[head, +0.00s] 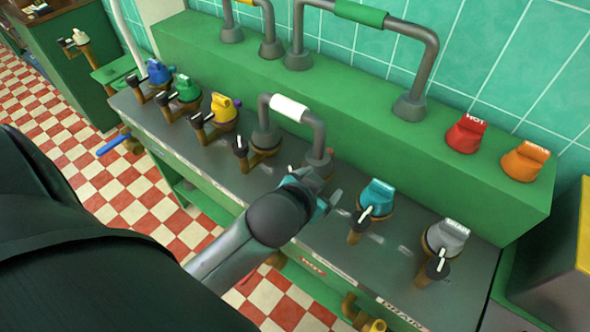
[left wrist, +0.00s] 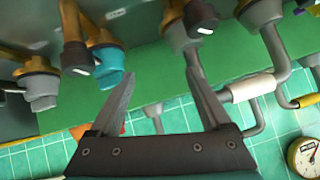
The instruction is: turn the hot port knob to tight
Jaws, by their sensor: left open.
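A red knob marked HOT (head: 466,134) sits on the green ledge at the right. A front label that seems to read HOT (head: 312,267) is on the bench edge below my left gripper (head: 328,200). The gripper is open and empty, over the grey bench top between the white-sleeved pipe and the teal knob (head: 377,197). In the left wrist view, the open fingers (left wrist: 160,65) have the teal knob (left wrist: 108,62) to their left, apart from them. Orange-red shows partly hidden behind the left finger. My right gripper is not in view.
An orange knob (head: 525,160) stands beside the red one. A grey knob (head: 446,238) is at the bench's right end. A white-sleeved pipe (head: 290,107) stands close to my gripper. Blue, green and yellow (head: 224,110) knobs line the left. Black-handled levers stick out in front.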

